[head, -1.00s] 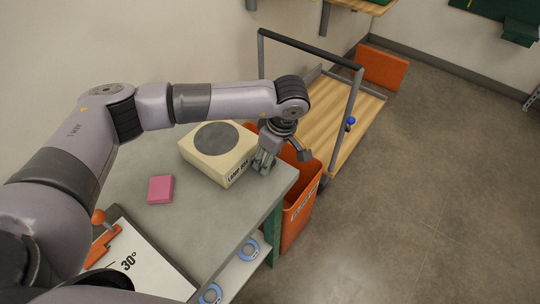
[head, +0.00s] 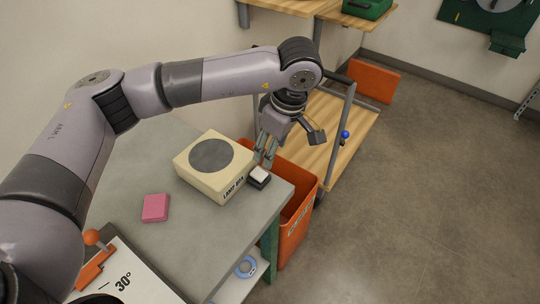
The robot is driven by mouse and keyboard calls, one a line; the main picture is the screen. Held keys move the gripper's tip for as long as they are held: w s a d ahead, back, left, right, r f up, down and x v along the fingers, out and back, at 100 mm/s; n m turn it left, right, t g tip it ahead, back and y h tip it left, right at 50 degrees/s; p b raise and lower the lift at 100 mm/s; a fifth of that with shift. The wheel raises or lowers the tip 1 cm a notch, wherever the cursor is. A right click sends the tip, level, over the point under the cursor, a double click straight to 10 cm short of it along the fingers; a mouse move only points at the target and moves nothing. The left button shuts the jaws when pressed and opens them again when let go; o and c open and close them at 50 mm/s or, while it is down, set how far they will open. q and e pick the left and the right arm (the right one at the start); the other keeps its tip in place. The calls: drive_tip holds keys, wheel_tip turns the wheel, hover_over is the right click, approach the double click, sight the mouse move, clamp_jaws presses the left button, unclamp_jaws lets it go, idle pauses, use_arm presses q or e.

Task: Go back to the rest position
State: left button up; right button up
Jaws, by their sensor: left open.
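My left gripper (head: 285,143) is open and empty in the head view, raised above the right end of the grey table (head: 150,240). A small black block with a white top (head: 259,176) stands on the table just below the gripper, beside the lamp box, apart from the fingers. My right gripper is not in view.
The cream lamp box (head: 228,188) with a grey disc on top stands on the table. A pink block (head: 155,207) and an orange-handled angle board (head: 125,272) lie nearer. An orange bin (head: 295,235) and a wooden cart (head: 350,125) stand right. Open floor lies further right.

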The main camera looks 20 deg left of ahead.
use_arm(q)
drive_tip(key=shift+r, duration=0.25)
drive_tip(key=shift+r, duration=0.1)
